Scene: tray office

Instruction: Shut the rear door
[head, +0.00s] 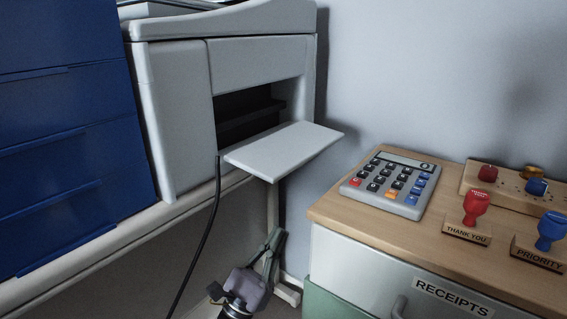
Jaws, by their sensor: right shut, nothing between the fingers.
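The rear door (284,150) is a flat pale flap on the side of the white printer (178,115). It is open and lies nearly level, sticking out to the right. Above it shows a dark opening (247,113) in the printer. My right gripper (274,240) is below the door, apart from it, with its fingers pointing up. It is shut and empty. My left gripper is not in view.
Blue drawers (70,140) stand at the left. A black cable (207,235) hangs below the printer. At the right, a wooden-topped cabinet (330,211) holds a calculator (392,183), a red stamp (474,212) and a blue stamp (549,236). Space beyond the door's outer edge is free.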

